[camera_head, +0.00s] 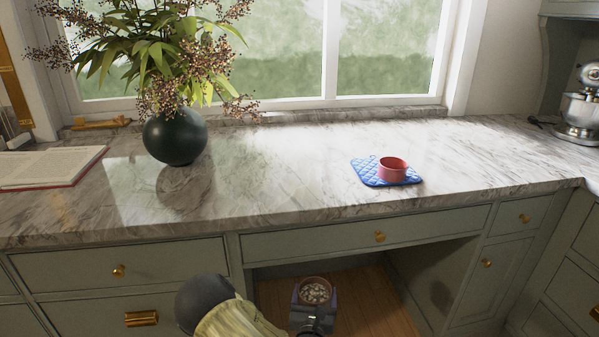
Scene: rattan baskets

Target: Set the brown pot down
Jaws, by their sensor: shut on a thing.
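The brown pot (316,282) is small and round, with pale, pebble-like pieces inside. It shows at the bottom middle of the head view, in front of the counter and lower in the picture than its front edge. My gripper (314,298) is shut on the pot, with a dark finger at each side. The pot looks roughly upright, and its lower part is hidden by the gripper. The marble counter (290,180) runs across the view beyond the gripper.
A red pot (393,169) stands on a blue quilted mat (368,174) on the counter. A dark green vase (174,137) with a plant and an open book (50,168) are at left. A mixer (580,112) stands far right. The counter between vase and mat is clear.

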